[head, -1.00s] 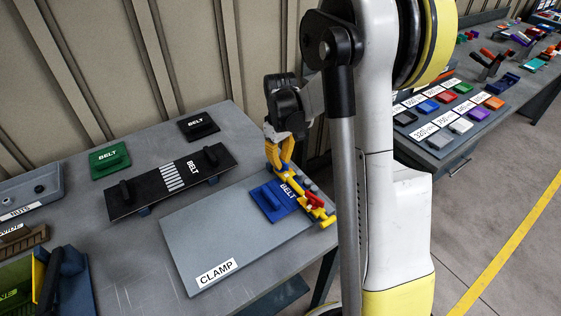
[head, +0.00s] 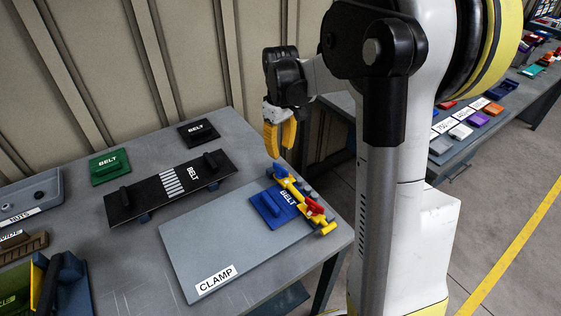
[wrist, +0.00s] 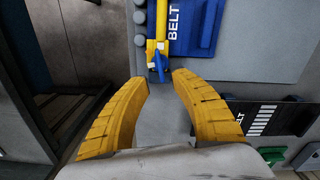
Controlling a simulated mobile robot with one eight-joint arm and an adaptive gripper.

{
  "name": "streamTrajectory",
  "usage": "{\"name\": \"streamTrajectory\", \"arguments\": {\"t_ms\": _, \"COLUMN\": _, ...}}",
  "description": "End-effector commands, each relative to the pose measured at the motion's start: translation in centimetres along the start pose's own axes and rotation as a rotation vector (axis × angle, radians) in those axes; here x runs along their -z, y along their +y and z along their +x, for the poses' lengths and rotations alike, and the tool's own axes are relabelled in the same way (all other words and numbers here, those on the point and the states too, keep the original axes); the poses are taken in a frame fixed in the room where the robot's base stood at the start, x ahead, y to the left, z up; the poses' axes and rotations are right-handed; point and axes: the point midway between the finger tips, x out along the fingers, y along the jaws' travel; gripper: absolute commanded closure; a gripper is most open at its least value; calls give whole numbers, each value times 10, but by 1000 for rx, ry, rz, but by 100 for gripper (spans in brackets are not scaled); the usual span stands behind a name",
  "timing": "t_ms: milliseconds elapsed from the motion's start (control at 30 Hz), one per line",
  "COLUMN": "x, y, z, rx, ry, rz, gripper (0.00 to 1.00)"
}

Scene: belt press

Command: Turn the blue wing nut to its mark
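The blue wing nut (head: 280,170) sits at the far end of a yellow clamp bar (head: 293,188) on the grey CLAMP plate (head: 200,245). In the wrist view the blue wing nut (wrist: 158,63) lies just beyond my fingertips, its wing roughly in line with the bar. A small white patch shows beside it; I cannot tell if it is the mark. My gripper (head: 279,152) is above the nut, pointing down. In the wrist view my gripper (wrist: 163,80) has its yellow fingers apart, with nothing held between them.
A blue BELT block (head: 272,208) lies beside the bar, and a red part (head: 314,207) sits towards its near end. A black BELT plate (head: 135,203) and a green BELT block (head: 110,167) lie to the left. The CLAMP plate's left part is clear.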

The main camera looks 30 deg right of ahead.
Motion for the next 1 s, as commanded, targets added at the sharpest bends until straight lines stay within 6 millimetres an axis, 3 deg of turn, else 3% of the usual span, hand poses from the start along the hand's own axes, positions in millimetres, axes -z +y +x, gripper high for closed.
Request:
{"name": "streamTrajectory", "arguments": {"t_ms": 100, "x": 0, "y": 0, "z": -21, "rx": 0, "ry": 0, "rz": 0, "gripper": 70}}
{"name": "streamTrajectory", "arguments": {"t_ms": 233, "x": 0, "y": 0, "z": -34, "rx": 0, "ry": 0, "rz": 0, "gripper": 70}}
{"name": "streamTrajectory", "arguments": {"t_ms": 833, "x": 0, "y": -1, "z": -38, "rx": -1, "ry": 1, "rz": 0, "gripper": 70}}
{"name": "streamTrajectory", "arguments": {"t_ms": 1000, "x": -9, "y": -22, "z": -53, "rx": -25, "ry": 43, "rz": 18, "gripper": 70}}
